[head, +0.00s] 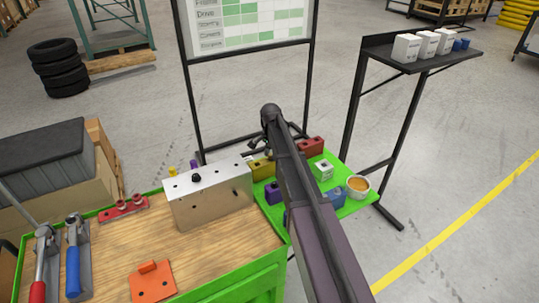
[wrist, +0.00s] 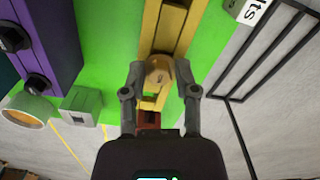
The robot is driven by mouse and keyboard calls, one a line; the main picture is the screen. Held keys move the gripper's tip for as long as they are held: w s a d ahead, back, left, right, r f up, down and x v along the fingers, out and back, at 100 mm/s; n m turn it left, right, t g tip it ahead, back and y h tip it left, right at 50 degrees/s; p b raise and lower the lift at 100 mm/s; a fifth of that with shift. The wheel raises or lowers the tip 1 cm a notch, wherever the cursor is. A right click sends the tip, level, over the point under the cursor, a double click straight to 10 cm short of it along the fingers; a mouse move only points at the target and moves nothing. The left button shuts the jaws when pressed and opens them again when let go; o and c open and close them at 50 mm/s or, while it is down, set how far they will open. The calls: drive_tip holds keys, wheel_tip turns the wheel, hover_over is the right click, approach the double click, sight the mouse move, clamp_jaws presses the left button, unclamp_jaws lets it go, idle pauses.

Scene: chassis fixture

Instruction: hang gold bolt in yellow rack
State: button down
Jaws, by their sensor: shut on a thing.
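My gripper (wrist: 160,78) is shut on the gold bolt (wrist: 160,70), whose round end shows between the two fingertips in the wrist view. The yellow rack (wrist: 171,24) lies directly behind the bolt and runs up and down that picture. I cannot tell whether the bolt touches the rack or sits in a slot of it. In the head view the yellow rack (head: 261,168) is on the green surface right of the metal block, partly covered by my arm. The bolt cannot be made out there, and my fingertips are mostly hidden.
A purple rack (head: 274,192), red rack (head: 311,147), blue rack (head: 334,198), pale block (head: 323,169) and bowl (head: 358,186) crowd the green surface (head: 345,209). A metal block with holes (head: 212,197) stands left. An orange piece (head: 152,282) lies on the wooden bench.

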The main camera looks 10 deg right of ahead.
drive_tip(key=shift+f, duration=0.35)
drive_tip(key=shift+c, duration=1.5)
unclamp_jaws()
wheel_tip(320, 180, up, 9)
drive_tip(key=p, duration=0.8)
drive_tip(key=shift+p, duration=0.3)
